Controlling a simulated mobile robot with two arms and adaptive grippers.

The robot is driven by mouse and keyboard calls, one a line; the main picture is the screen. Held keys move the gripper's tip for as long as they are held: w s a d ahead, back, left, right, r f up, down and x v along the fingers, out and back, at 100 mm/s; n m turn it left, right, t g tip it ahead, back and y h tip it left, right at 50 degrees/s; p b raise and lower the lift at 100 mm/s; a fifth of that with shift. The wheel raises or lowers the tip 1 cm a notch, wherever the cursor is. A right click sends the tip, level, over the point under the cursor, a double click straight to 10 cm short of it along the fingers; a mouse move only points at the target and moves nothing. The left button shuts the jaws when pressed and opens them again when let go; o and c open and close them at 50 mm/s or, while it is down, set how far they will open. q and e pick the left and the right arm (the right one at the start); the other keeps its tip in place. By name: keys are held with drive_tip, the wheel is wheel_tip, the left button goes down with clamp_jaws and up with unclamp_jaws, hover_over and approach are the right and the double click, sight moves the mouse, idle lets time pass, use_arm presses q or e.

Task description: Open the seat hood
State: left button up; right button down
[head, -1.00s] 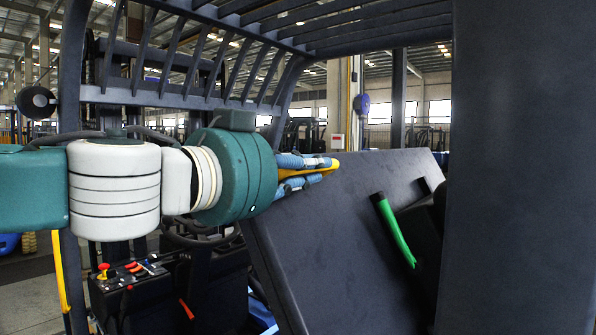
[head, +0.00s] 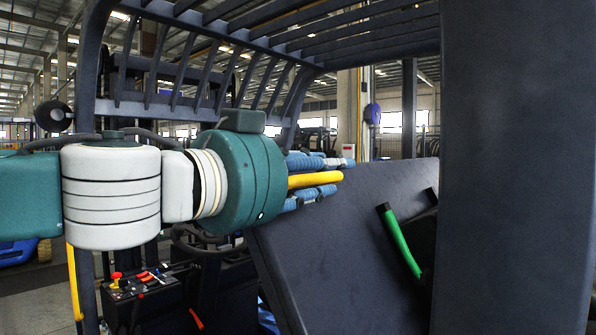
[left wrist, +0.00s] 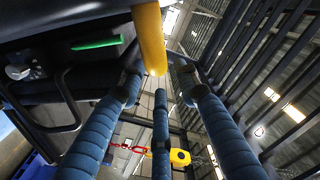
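The seat hood (head: 345,245) looks like the large dark panel in the middle of the head view. It stands steeply tilted, and its lower part is cut off. A green bar (head: 399,240) is at its right; a green bar also shows in the left wrist view (left wrist: 97,43). My left gripper (head: 338,177) is at the panel's upper left edge, its blue fingers spread; contact cannot be told. In the left wrist view the fingers (left wrist: 158,85) stand apart. A yellow bar (head: 313,180) lies between them, unclamped as far as I see; it also shows in the left wrist view (left wrist: 151,35). My right gripper is out of view.
A dark overhead guard with slats (head: 215,70) spans above the arm. A thick dark pillar (head: 515,170) blocks the right side. A control console (head: 140,290) with a red knob sits below the arm. Red and yellow parts (left wrist: 180,157) show beyond the fingers.

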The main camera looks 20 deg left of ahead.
use_arm(q)
drive_tip(key=d+v, duration=0.2)
drive_tip(key=v, duration=0.8)
drive_tip(key=shift+s+a+r, duration=0.15)
drive_tip(key=shift+s+r, duration=0.25)
drive_tip(key=shift+s, duration=0.4)
drive_tip(key=shift+w, duration=0.1)
